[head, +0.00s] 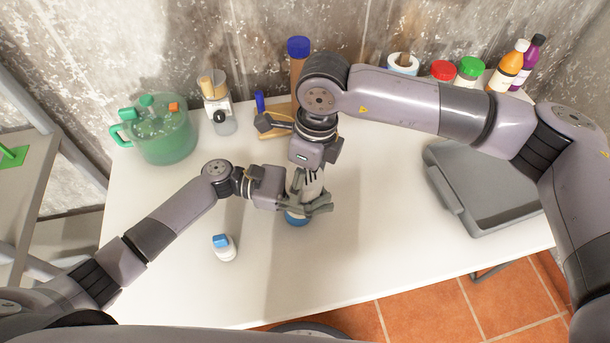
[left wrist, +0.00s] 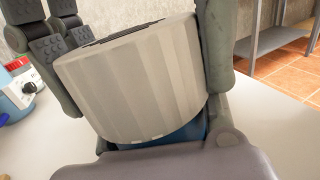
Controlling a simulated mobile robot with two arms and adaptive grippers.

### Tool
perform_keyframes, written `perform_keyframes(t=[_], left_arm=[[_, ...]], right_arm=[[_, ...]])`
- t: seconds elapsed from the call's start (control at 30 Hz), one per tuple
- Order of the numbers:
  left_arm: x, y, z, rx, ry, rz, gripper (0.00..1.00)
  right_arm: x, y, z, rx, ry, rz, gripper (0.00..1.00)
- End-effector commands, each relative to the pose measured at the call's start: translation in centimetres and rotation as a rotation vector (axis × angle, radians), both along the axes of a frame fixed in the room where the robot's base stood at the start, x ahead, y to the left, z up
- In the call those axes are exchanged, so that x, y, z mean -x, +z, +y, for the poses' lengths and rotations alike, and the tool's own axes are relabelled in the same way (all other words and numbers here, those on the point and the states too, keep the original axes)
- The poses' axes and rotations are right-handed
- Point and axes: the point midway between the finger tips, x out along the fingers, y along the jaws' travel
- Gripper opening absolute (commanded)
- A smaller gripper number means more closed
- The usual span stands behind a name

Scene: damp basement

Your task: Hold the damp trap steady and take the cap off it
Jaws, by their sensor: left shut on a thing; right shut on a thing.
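The damp trap stands upright on the white table, mostly hidden between my grippers in the head view, where its blue lower part (head: 296,218) shows. In the left wrist view it has a wide, ribbed, off-white upper part (left wrist: 135,80) above a blue part (left wrist: 165,136). I cannot tell where its cap begins. My left gripper (head: 308,207) is shut on the trap from the left side, with its fingers around it in the left wrist view. My right gripper (head: 311,185) points down from above and is shut at the trap's top, which its fingers hide.
A white bottle with a blue cap (head: 225,248) stands at front left. A green jug (head: 162,132) stands at back left, and a grey tray (head: 490,190) lies at right. Several bottles and jars line the back right. The front middle of the table (head: 350,265) is clear.

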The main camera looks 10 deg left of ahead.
Motion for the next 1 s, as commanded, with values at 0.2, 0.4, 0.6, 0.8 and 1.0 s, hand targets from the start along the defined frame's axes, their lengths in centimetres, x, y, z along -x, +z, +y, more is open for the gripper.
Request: perform_keyframes(t=[0.2, 0.4, 0.6, 0.8, 1.0], left_arm=[[0.07, 0.11, -0.03, 0.002, -0.004, -0.001, 0.0], [0.08, 0.12, -0.04, 0.002, -0.004, -0.002, 0.0], [0.05, 0.1, -0.04, 0.002, -0.003, -0.002, 0.0], [0.02, 0.09, -0.02, 0.002, -0.002, -0.001, 0.0], [0.01, 0.09, -0.01, 0.001, -0.001, -0.001, 0.0]], right_arm=[[-0.01, 0.01, 0.01, -0.003, 0.072, -0.009, 0.23], [-0.02, 0.01, 0.01, -0.004, 0.07, -0.009, 0.6], [-0.02, 0.0, 0.02, -0.004, 0.068, -0.008, 0.74], [0.0, 0.0, 0.01, -0.004, 0.067, -0.008, 0.77], [-0.04, 0.27, -0.02, -0.004, 0.067, -0.009, 0.77]])
